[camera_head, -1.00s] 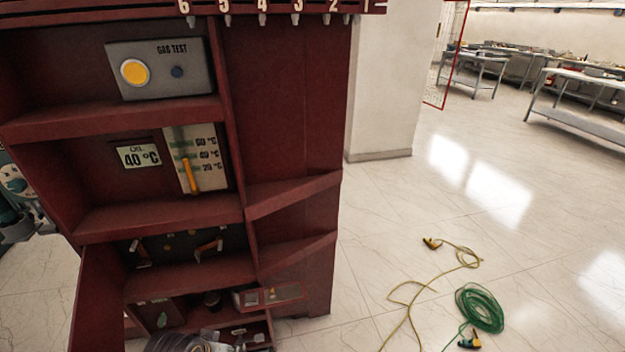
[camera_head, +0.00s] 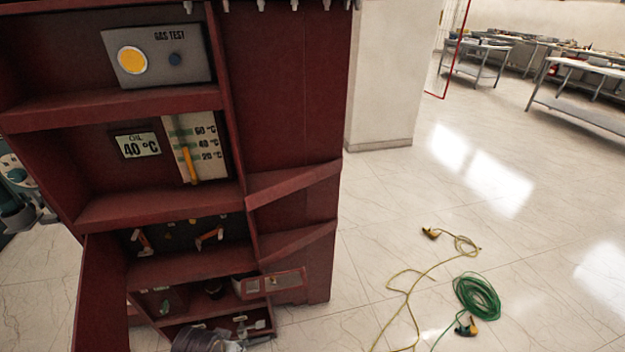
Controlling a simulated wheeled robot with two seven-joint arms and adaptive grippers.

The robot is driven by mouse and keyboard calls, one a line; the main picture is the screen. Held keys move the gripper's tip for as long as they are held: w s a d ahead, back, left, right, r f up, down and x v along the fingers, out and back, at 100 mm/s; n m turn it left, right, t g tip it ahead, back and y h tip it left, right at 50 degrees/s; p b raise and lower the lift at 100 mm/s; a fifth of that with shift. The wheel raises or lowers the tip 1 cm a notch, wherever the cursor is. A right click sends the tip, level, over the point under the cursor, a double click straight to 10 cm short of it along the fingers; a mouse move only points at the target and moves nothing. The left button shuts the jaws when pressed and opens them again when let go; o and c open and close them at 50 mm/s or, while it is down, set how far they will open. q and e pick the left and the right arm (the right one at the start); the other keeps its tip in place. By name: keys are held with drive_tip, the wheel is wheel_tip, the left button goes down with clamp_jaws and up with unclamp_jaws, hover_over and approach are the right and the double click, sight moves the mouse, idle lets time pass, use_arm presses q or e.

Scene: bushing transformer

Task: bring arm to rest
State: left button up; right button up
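Neither of my grippers can be made out in the head view. A grey rounded part (camera_head: 197,341) shows at the bottom edge in front of the cabinet's lowest shelf; it is cut off and I cannot tell what it is. The dark red transformer cabinet (camera_head: 290,110) fills the left half. Its top shelf holds a grey gas test box (camera_head: 192,72) with a yellow button. Below are an oil display (camera_head: 137,145) reading 40 °C and a temperature scale (camera_head: 207,160) with a yellow marker. Two orange-handled levers show lower down, one of them on the right (camera_head: 209,237).
A yellow cable (camera_head: 405,292) and a coiled green cable (camera_head: 478,298) lie on the floor right of the cabinet. A white pillar (camera_head: 385,75) stands behind it. Metal workbenches (camera_head: 580,100) stand at the back right.

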use_arm(q)
drive_tip(key=s+a+f+g, duration=0.1)
drive_tip(key=s+a+f, duration=0.15)
drive_tip(key=f, duration=1.15)
drive_tip(key=s+a+f, duration=0.1)
drive_tip(key=s+f, duration=0.2)
drive_tip(key=f, duration=1)
drive_tip(key=s+a+f, duration=0.3)
drive_tip(key=s+f, duration=0.4)
drive_tip(key=s, duration=0.2)
drive_tip(key=s+a+f+y, duration=0.1)
drive_tip(key=s+a+f, duration=0.2)
drive_tip(key=s+f, duration=0.5)
drive_tip(key=shift+s+a+f+m+g, duration=0.2)
drive_tip(key=shift+s+a+m+g, duration=0.15)
drive_tip(key=shift+s, duration=0.55)
